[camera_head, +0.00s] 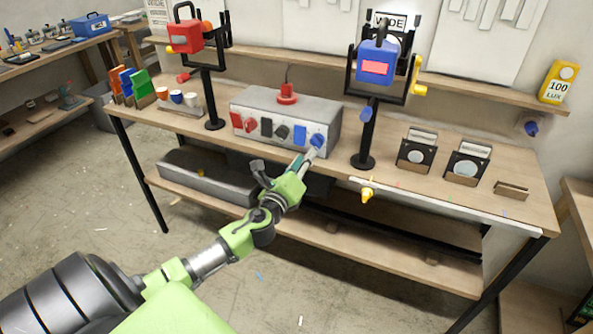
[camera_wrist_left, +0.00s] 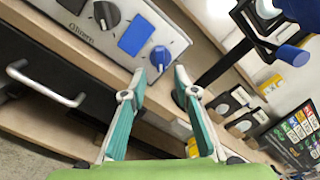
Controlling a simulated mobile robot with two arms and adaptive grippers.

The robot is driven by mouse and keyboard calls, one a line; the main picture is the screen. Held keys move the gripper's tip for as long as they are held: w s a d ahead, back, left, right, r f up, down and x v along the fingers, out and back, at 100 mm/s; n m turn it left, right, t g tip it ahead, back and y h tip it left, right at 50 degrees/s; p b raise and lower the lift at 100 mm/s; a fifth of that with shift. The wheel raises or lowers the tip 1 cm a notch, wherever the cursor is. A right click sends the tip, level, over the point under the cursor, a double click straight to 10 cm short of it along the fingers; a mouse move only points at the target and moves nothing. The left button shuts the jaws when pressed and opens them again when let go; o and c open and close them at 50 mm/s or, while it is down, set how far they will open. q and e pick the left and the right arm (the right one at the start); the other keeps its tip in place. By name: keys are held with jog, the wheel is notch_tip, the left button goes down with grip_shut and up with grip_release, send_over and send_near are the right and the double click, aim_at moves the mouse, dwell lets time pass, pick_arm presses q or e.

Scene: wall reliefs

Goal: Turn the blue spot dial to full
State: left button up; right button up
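The blue dial (camera_head: 317,141) is the rightmost control on the front of the grey control box (camera_head: 325,122). In the left wrist view the blue dial (camera_wrist_left: 160,58) lies just beyond and between my fingertips, to the right of a blue rocker switch (camera_wrist_left: 136,36). My left gripper (camera_head: 309,153) reaches to the box front from below. Its two teal fingers (camera_wrist_left: 160,73) are open, with a gap between them. I cannot tell whether a fingertip touches the dial. A blue spot lamp (camera_head: 376,67) stands on a black post right of the box. My right gripper is not in view.
The box also carries red and black controls and a red button (camera_head: 287,93) on top. A red lamp (camera_head: 187,36) stands left. Framed lens holders (camera_head: 417,150) stand right. A yellow knob (camera_head: 367,195) is at the bench's front edge.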

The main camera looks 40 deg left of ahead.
pick_arm(q)
jog(key=v, duration=0.5)
jog(key=shift+s+d, duration=0.1)
jog(key=shift+s, duration=0.3)
jog(key=s+a+f+n+g, duration=0.1)
jog(key=s+f+n+g, duration=0.2)
jog(key=f, duration=0.9)
jog(key=s+a+f+n+g, duration=0.1)
jog(key=s+f+n+g, duration=0.15)
jog(key=f, duration=0.95)
jog(key=s+d+f+n+g+h, duration=0.1)
jog(key=s+d+f+n+g, duration=0.15)
jog(key=s+f, duration=0.4)
jog(key=s+d+f+n+g, duration=0.1)
jog(key=s+f+n, duration=0.25)
jog(key=f, duration=0.65)
jog(key=s+d+f+n+g+h, duration=0.1)
jog(key=s+d+f, duration=0.4)
jog(key=s, duration=0.6)
jog(key=s+d+f+n+g+h, duration=0.1)
jog(key=s+d+f+n+g, duration=0.3)
jog(key=s, duration=0.7)
jog(key=s+d+f+n+g+h, duration=0.1)
jog(key=s+d+f+n+g, duration=0.1)
jog(key=s+d+f+n, duration=0.3)
jog(key=s+d+f, duration=0.1)
jog(key=s+f, duration=0.3)
jog(key=s, duration=0.2)
jog(key=shift+n, duration=0.25)
